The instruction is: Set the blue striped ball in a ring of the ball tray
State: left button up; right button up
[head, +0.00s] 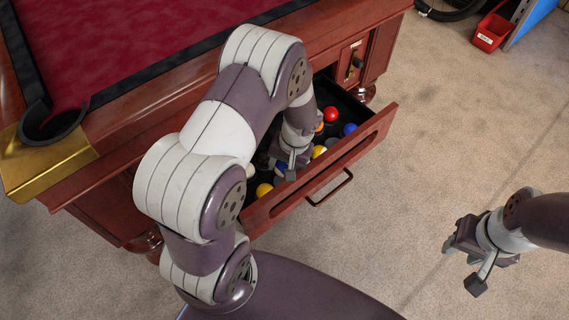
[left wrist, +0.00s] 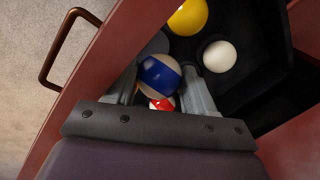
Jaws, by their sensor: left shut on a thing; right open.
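The blue striped ball (left wrist: 160,73), white with a blue band, is between the fingers of my left gripper (left wrist: 160,88) in the left wrist view. My left gripper (head: 287,163) is shut on it inside the open drawer in the head view, where the arm hides part of the drawer. The black interior (left wrist: 262,45) of the drawer holds several balls; I cannot clearly make out the ball tray's rings. A white ball (left wrist: 219,56) sits beside the held ball, to its right. My right gripper (head: 462,266) is open and empty above the floor at the right.
The wooden drawer front (head: 330,166) has a metal handle (head: 331,188). Yellow (left wrist: 188,16), red (head: 330,114) and blue (head: 349,130) balls lie in the drawer. The pool table (head: 120,40) stands behind. A red bin (head: 491,33) stands far right; the floor between is clear.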

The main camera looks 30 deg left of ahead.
dwell(0.4)
pick_arm(q)
jog(key=o, duration=1.2)
notch_tip(320, 180, up, 12)
jog(key=d+p, duration=0.2)
jog(key=p, duration=0.2)
jog(key=shift+w+d+r, duration=0.2)
jog(key=shift+w+r, duration=0.05)
jog(key=s+d+r+m+t+h, duration=0.25)
jog(key=s+r, duration=0.35)
jog(key=s, duration=0.4)
notch_tip(320, 180, up, 22)
jog(key=p, duration=2.1)
jog(key=shift+w+d+f+g+p, duration=0.2)
jog(key=shift+w+g+p, duration=0.1)
jog(key=shift+g+p, duration=0.1)
